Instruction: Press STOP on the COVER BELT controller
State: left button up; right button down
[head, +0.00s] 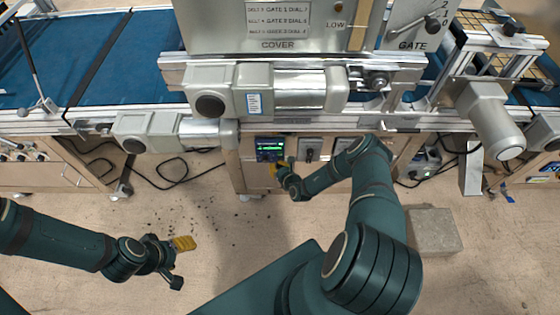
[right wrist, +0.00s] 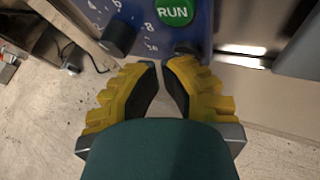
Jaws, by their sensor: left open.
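A blue controller (head: 270,149) with a lit green display is on the front of the bench, below the machine marked COVER. In the right wrist view its blue face (right wrist: 145,18) shows a green RUN button (right wrist: 173,12), a black knob (right wrist: 118,38) and white dial numbers. My right gripper (head: 279,168) is just below the controller's lower part. In the right wrist view its yellow fingertips (right wrist: 164,64) are drawn nearly together, empty, below the RUN button. My left gripper (head: 182,262) is open and empty over the floor at the left.
A grey control box (head: 311,149) sits right of the controller. The motor housing (head: 270,92) and conveyor frame overhang above. Black cables (head: 165,178) lie on the floor at the left. A grey block (head: 434,230) stands on the floor at the right. The middle floor is clear except for dark crumbs.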

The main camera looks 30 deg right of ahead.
jog(key=shift+w+d, duration=0.1)
jog(key=shift+w, duration=0.05)
dwell(0.4)
jog(key=shift+s+a+p, duration=0.45)
jog(key=shift+s+p, duration=0.05)
jog(key=shift+s, duration=0.2)
jog(key=shift+s+a+p, duration=0.45)
jog(key=shift+s, duration=0.25)
jog(key=shift+s+a+p, duration=0.4)
jog(key=shift+s, duration=0.35)
jog(key=shift+s+a+p, duration=0.45)
jog(key=shift+s, duration=0.25)
